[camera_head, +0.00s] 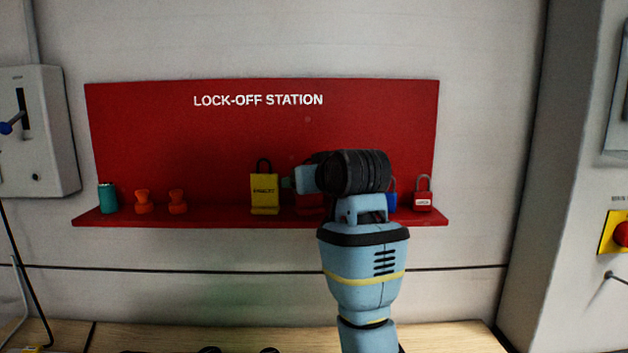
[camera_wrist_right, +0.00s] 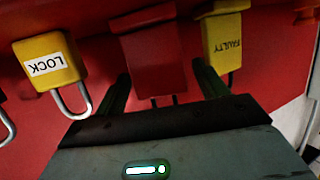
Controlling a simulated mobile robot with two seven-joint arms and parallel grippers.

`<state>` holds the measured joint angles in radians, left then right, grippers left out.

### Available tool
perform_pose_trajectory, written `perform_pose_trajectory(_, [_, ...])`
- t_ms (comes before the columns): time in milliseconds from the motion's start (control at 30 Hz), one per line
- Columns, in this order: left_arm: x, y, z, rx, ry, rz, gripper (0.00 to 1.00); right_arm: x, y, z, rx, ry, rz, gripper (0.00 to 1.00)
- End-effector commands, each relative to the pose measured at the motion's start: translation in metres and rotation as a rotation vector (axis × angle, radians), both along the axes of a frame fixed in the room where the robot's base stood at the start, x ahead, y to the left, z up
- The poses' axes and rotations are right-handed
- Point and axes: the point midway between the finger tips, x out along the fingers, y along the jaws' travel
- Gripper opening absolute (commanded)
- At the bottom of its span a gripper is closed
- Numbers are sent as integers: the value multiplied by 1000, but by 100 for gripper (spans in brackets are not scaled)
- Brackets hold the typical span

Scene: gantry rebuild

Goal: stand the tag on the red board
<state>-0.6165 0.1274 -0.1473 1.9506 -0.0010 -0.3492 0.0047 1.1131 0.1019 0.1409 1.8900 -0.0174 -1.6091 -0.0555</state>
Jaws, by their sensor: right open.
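The yellow tag (camera_head: 264,188) stands upright on the shelf of the red board (camera_head: 200,130), left of my right gripper (camera_head: 289,183). In the right wrist view the tag (camera_wrist_right: 221,36) hangs upside down in the picture and reads FAULTY. My right gripper (camera_wrist_right: 160,74) is open, its dark green fingers apart with nothing held between them. One fingertip overlaps the tag's edge in that view; I cannot tell whether they touch. A red block-like item (camera_wrist_right: 154,62) shows beyond the gap between the fingers. My left gripper is not in view.
On the shelf (camera_head: 225,221) stand a teal can (camera_head: 107,198), two orange items (camera_head: 143,201) and a red padlock (camera_head: 423,194). A blue item (camera_head: 392,197) is partly hidden by my wrist. A yellow padlock (camera_wrist_right: 47,64) shows in the wrist view. A wooden bench (camera_head: 150,335) lies below.

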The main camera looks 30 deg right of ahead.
Motion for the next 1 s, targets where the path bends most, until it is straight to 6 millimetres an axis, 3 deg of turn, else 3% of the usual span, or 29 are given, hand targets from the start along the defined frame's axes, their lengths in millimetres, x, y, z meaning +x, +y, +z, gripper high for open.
perform_pose_trajectory(167, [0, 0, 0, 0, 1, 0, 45, -13, 2, 7, -1, -4, 0, 72])
perform_pose_trajectory(600, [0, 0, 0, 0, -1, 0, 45, -95, 16, 33, 0, -6, 1, 72])
perform_pose_trajectory(1000, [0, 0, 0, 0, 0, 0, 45, -113, 18, 37, 1, -1, 0, 72])
